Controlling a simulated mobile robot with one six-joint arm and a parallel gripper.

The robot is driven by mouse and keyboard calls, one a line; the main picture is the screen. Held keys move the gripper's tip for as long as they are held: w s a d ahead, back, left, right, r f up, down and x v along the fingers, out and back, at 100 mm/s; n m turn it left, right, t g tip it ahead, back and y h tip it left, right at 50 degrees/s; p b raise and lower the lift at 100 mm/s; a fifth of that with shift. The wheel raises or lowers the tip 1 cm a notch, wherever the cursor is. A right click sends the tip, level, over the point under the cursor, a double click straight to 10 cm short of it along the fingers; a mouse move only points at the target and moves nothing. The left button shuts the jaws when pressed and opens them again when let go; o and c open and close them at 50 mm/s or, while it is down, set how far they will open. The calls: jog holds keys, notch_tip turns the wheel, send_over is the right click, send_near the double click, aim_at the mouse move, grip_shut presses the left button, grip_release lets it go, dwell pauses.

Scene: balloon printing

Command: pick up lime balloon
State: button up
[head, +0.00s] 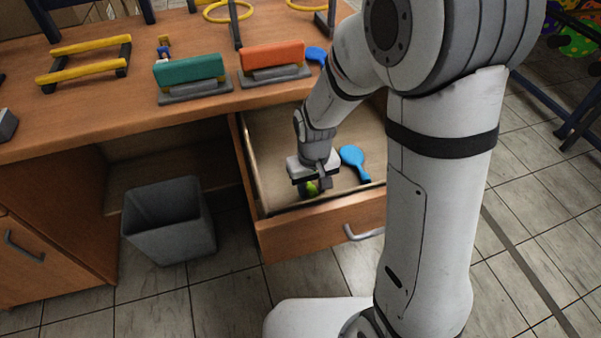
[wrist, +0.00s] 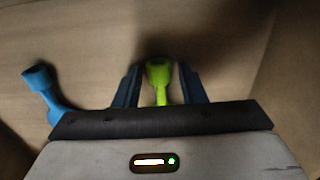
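The lime balloon (head: 312,187) lies in the open drawer (head: 315,224), mostly covered by my gripper (head: 315,187) in the head view. In the wrist view the lime balloon (wrist: 158,78) sits between the two dark fingers of my gripper (wrist: 160,80). Its narrow neck and flared end show; the rest is hidden behind the gripper body. Small gaps show between the balloon and the fingers on both sides, so the gripper is open around it.
A blue balloon (head: 354,162) lies in the drawer to the right of my gripper; it is at the left in the wrist view (wrist: 44,92). The drawer walls stand close around my gripper. A grey bin (head: 169,222) stands on the floor left of the drawer.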

jog(key=c, duration=0.5)
jog(key=shift+c, duration=0.2)
